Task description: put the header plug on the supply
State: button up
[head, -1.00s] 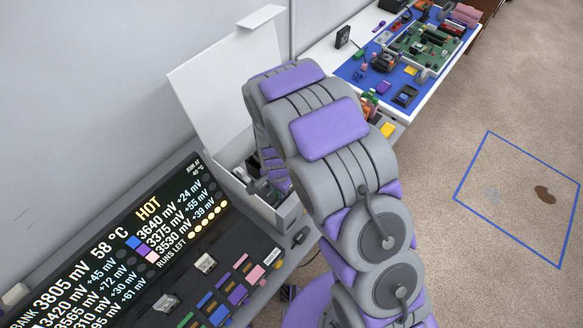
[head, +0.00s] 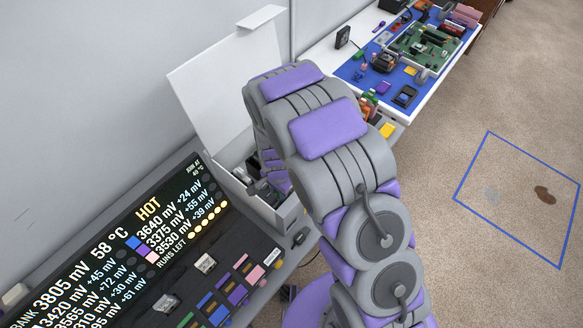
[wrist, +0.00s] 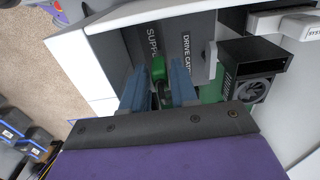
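A green plug (wrist: 158,69) shows in the wrist view with a dark lead below it, in line with the header plug. My gripper (wrist: 158,82) has its two blue-grey fingers on either side of this plug and appears shut on it. Beyond the fingertips, a grey panel carries a partly hidden label starting "SUPP" (wrist: 153,43) and a second label, "DRIVE CAGE" (wrist: 187,52). The supply itself cannot be made out clearly. In the head view my arm covers most of the gripper, which is at the open white case (head: 236,189).
A black box with a round fan (wrist: 254,90) stands right of the fingers in the wrist view. The case's raised white lid (head: 228,75) stands behind my arm. A readout panel (head: 105,250) lies to the left. A blue work mat (head: 349,70) with parts lies farther back.

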jog(key=shift+o, duration=0.3)
jog(key=o, duration=0.5)
jog(key=shift+r+p, duration=1.45)
jog(key=shift+r, duration=2.5)
jog(key=shift+d+r, duration=0.1)
jog(key=s+d+r+n+g+b, duration=0.1)
jog(key=s+d+r+n, duration=0.1)
jog(key=s+d+r, duration=0.35)
jog(key=s+d+r+n+b, duration=0.1)
jog(key=s+d+r+b, duration=0.1)
jog(key=d+r, duration=0.5)
jog(key=s+d+r+n+b, duration=0.1)
jog(key=s+d+r, duration=0.1)
jog(key=s, duration=0.4)
jog(key=s+d+r+n, duration=0.2)
jog(key=s+r, duration=0.1)
jog(key=s, duration=0.3)
jog(key=s+d+r+n+g+b, duration=0.1)
jog(key=s+d+r, duration=0.1)
jog(key=s, duration=0.4)
jog(key=shift+d+r+n+b, duration=0.3)
jog(key=shift+d+b, duration=0.05)
jog(key=shift+d, duration=0.25)
